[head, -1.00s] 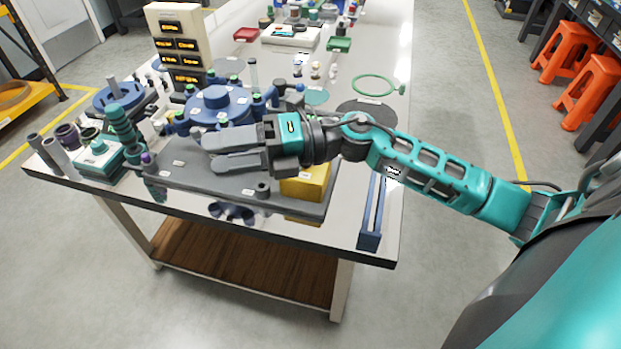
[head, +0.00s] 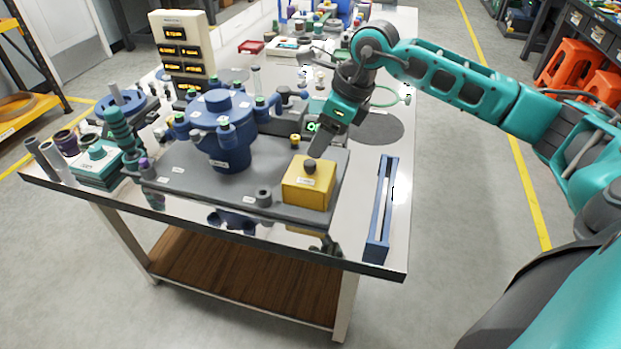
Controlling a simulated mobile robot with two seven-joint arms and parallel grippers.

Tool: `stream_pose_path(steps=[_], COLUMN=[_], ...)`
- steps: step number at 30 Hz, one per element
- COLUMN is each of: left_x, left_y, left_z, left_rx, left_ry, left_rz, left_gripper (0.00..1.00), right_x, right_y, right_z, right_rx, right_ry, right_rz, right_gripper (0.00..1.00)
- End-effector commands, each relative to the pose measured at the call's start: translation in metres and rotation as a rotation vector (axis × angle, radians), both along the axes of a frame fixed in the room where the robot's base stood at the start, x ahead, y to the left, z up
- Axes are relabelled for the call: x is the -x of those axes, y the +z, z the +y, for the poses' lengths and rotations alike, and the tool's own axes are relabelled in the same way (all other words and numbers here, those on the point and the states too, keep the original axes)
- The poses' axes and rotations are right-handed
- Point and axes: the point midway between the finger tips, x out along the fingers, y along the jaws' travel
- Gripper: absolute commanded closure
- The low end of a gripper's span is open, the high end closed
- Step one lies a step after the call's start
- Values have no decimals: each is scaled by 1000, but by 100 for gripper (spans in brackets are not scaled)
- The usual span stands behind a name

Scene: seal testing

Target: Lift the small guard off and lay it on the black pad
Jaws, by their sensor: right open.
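The small guard is a yellow box (head: 308,190) with a dark knob (head: 310,167) on top. It sits at the right end of the grey base plate (head: 215,190). My right gripper (head: 318,150) is open, with its fingers pointing down just above and behind the knob. Only one finger shows clearly, so I cannot tell whether it touches the knob. The black pad (head: 380,128) is a flat dark disc on the table, right of and behind the guard, and its visible part is bare. My left gripper is not in view.
A blue vessel (head: 228,150) with clamps stands on the plate left of the guard. A blue slotted rail (head: 382,210) lies to the right. A green ring (head: 385,97) lies behind the pad. A display tower (head: 182,50) stands at the back left.

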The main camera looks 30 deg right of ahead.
Motion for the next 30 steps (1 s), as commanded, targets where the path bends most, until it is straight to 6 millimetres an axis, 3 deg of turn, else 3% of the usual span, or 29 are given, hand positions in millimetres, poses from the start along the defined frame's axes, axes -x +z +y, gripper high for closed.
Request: stream_pose_path(steps=[8, 16, 23, 30], left_x=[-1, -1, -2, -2], left_y=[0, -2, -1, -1], left_z=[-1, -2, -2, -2], left_rx=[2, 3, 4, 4], left_ry=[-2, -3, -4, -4], left_rz=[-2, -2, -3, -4], left_gripper=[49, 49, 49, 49], right_x=[-3, -10, -11, -11], right_y=[-19, -56, -58, -58], right_z=[5, 14, 14, 14], right_rx=[-2, -4, -1, -1], right_ry=[0, 1, 0, 0], right_rz=[3, 1, -1, -2], right_gripper=[42, 42, 42, 63])
